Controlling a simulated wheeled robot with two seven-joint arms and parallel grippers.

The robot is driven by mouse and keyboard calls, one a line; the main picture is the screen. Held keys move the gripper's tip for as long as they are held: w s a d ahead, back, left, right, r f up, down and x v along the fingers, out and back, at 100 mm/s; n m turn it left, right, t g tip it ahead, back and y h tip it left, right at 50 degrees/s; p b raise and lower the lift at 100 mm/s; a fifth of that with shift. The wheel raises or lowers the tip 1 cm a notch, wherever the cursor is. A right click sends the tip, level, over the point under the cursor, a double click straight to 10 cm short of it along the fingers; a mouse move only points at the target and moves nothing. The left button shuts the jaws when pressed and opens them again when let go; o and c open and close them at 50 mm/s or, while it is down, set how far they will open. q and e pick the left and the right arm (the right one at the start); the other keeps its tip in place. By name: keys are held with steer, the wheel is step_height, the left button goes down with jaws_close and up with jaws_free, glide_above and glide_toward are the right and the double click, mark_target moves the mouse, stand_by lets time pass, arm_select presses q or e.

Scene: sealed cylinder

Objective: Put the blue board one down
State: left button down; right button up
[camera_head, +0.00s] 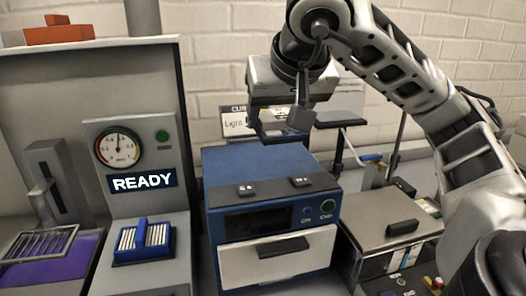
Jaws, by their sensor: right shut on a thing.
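My right gripper (278,125) hangs above the back of the blue box-shaped machine (265,172), its arm coming in from the upper right. It is shut on a dark blue piece (272,137), of which only a thin edge shows below the fingers; I cannot tell whether that piece touches anything. A blue block with white strips (143,241) sits on the grey station at the left, under the READY display (142,182). My left gripper is not in view.
The blue machine has a closed white drawer (277,258). A dial gauge (118,147) stands above READY. A purple tray with a wire rack (37,246) is at far left. A metal-lidded box (390,219) stands right of the machine. A label sign (236,122) is behind.

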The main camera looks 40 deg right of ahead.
steer(key=b+x, duration=0.1)
steer(key=x, duration=0.1)
steer(key=b+x, duration=0.1)
steer(key=x, duration=0.1)
steer(key=w+b+x, duration=0.1)
steer(key=x, duration=0.2)
steer(key=shift+r, duration=0.15)
steer(key=shift+w+d+f, duration=0.2)
steer(key=shift+w+f, duration=0.1)
steer(key=shift+w, duration=0.2)
steer(key=shift+w+d+f, duration=0.1)
steer(key=shift+w+f, duration=0.05)
steer(key=shift+f, duration=0.1)
steer(key=shift+w+f+b, duration=0.1)
steer(key=shift+f+b, duration=0.05)
steer(key=shift+f, duration=0.75)
steer(key=shift+w+f+b, duration=0.15)
steer(key=shift+f, duration=0.75)
steer(key=shift+f, duration=0.2)
steer(key=o, duration=1.1)
steer(key=shift+o, duration=0.2)
steer(key=shift+r, duration=0.1)
